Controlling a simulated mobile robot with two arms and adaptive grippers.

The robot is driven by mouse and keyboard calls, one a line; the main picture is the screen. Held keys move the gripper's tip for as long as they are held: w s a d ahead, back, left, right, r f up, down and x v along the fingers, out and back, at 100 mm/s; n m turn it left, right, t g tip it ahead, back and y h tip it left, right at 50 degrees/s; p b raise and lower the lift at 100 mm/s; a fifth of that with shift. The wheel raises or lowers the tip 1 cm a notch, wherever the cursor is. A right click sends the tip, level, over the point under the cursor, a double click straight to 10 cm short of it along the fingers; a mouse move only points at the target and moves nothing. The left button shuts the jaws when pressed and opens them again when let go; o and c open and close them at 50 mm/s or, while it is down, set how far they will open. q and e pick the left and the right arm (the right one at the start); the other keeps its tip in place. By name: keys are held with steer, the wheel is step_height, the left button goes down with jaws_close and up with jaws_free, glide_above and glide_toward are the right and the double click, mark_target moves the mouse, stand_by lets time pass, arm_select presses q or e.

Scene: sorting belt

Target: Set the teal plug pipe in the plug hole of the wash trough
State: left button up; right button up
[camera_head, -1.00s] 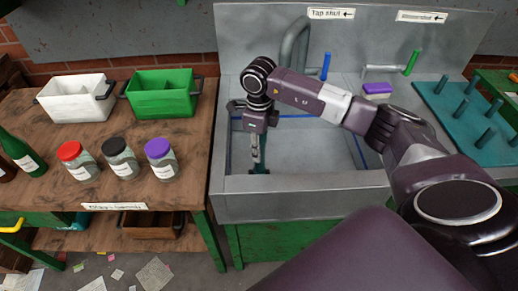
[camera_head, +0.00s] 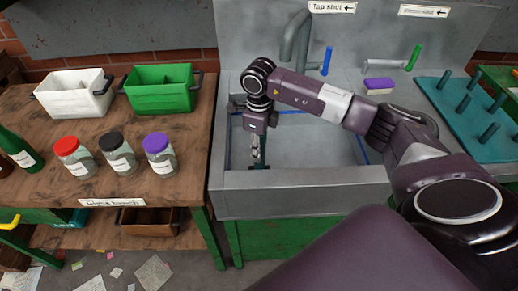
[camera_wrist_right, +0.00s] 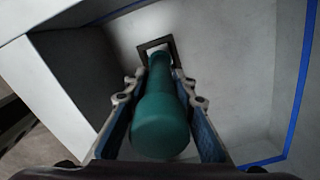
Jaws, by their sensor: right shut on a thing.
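My right gripper (camera_head: 256,150) is low inside the grey wash trough (camera_head: 300,203), near its left front corner. In the right wrist view the gripper (camera_wrist_right: 158,92) is shut on the teal plug pipe (camera_wrist_right: 162,115), with a finger on each side. The pipe's thick end faces the camera and its thin end points at the trough floor. A dark square frame (camera_wrist_right: 143,45), which looks like the plug hole, lies at the pipe's far end. The pipe overlaps it, and I cannot tell whether the tip is inside. My left gripper is not in view.
The trough walls stand close around the gripper. A tap (camera_head: 290,45), a blue lever (camera_head: 326,62), a green lever (camera_head: 414,58) and a purple-topped sponge (camera_head: 379,86) are behind. A teal peg board (camera_head: 450,119) is right; a bench (camera_head: 190,190) with jars and bins is left.

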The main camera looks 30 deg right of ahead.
steer(key=shift+f+b, duration=0.3)
steer(key=shift+f, duration=0.2)
steer(key=shift+f+b, duration=0.7)
steer(key=shift+f, duration=0.1)
stand_by(0.6)
steer(key=o, duration=1)
step_height(320, 180, up, 12)
steer(key=shift+r, duration=0.1)
stand_by(0.5)
